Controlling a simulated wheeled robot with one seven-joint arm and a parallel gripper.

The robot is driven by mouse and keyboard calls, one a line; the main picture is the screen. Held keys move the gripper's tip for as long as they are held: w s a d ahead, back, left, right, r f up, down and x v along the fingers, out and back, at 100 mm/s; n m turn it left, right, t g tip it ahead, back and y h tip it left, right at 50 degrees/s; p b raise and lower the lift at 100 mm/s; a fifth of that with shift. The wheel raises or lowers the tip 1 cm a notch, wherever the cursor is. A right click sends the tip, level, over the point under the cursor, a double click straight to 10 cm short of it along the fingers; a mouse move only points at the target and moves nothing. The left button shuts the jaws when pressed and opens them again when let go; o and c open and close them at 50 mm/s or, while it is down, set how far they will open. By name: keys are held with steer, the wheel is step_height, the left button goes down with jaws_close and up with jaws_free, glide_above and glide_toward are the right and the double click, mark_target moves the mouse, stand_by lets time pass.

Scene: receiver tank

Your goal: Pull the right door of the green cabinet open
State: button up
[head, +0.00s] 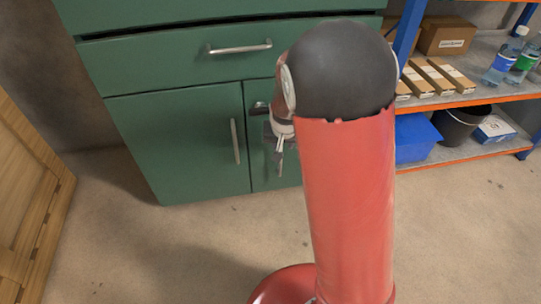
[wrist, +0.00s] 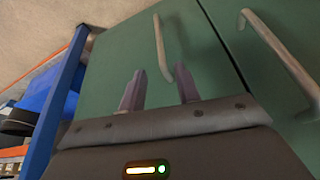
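The green cabinet (head: 165,55) stands ahead, with a wide drawer above two doors. Its right door (head: 262,172) is shut and mostly hidden behind my arm in the head view; it also shows in the wrist view (wrist: 105,65). The right door's bar handle (wrist: 161,45) shows in the wrist view; I cannot pick it out in the head view. My gripper (head: 279,150) is in front of the right door. In the wrist view my gripper (wrist: 160,70) is open, its fingers apart with the handle appearing between them. I cannot tell if either finger touches it.
The left door (head: 180,140) is shut, with its handle (head: 235,141) close beside my gripper. A blue and orange shelf (head: 455,101) with boxes, bottles, a blue bin (head: 415,138) and a black bucket (head: 458,125) stands right. A wooden crate (head: 25,190) is at left. Floor before the cabinet is clear.

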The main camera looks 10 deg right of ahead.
steer(key=b+x, duration=0.2)
steer(key=x, duration=0.7)
steer(key=shift+w+a, duration=0.1)
jaws_close()
